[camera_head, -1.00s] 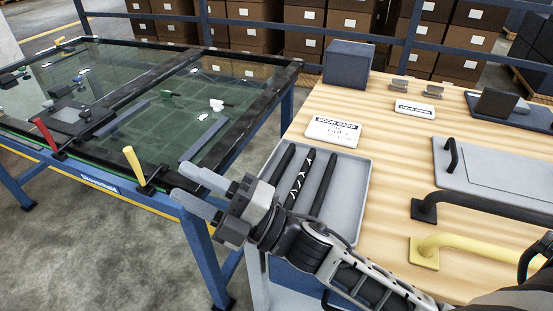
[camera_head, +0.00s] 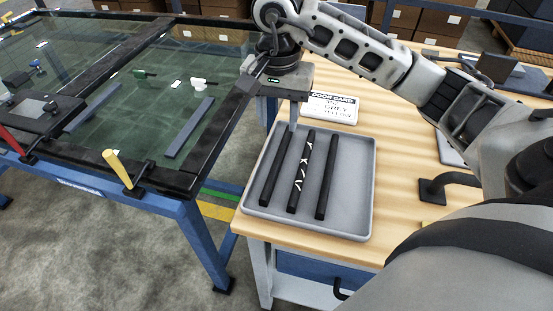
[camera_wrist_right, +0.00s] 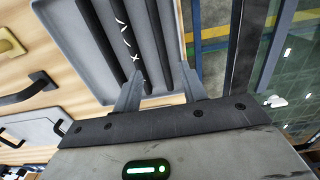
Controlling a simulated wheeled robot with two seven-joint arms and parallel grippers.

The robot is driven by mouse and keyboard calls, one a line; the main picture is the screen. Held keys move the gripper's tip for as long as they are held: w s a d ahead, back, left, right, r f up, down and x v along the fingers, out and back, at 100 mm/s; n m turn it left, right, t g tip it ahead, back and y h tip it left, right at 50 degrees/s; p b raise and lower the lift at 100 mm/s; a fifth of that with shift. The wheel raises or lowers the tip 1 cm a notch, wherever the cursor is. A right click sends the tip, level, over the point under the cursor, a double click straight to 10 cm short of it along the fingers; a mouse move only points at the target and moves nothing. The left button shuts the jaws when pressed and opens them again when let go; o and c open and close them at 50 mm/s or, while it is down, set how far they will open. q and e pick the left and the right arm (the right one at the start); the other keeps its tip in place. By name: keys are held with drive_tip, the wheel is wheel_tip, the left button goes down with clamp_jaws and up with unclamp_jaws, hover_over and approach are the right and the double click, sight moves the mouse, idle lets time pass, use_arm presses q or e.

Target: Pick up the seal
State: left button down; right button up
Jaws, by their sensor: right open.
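Three black strips lie side by side in a grey tray (camera_head: 362,205) on the wooden bench: a plain left strip (camera_head: 274,167), a middle strip with white marks (camera_head: 300,172) and a plain right strip (camera_head: 326,176). The frames do not settle which is the seal. My right gripper (camera_head: 291,120) is over the tray's far edge, fingers pointing down. In the wrist view it (camera_wrist_right: 160,82) is open and empty, with the strips' ends between and beyond its fingers. The marked strip (camera_wrist_right: 126,40) and a plain strip (camera_wrist_right: 158,35) show there. My left gripper is not in view.
A door card sign (camera_head: 332,107) lies just beyond the tray. A glass-topped blue-framed table (camera_head: 150,195) with a yellow handle (camera_head: 117,168) stands to the left, across a floor gap. A dark handle (camera_head: 432,190) is right of the tray.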

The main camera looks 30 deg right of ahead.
sight(277, 160)
wheel_tip(277, 160, down, 12)
drive_tip(key=shift+a+r+p, duration=0.1)
drive_tip(key=shift+r+p, duration=0.15)
drive_tip(key=shift+p, duration=0.4)
clamp_jaws()
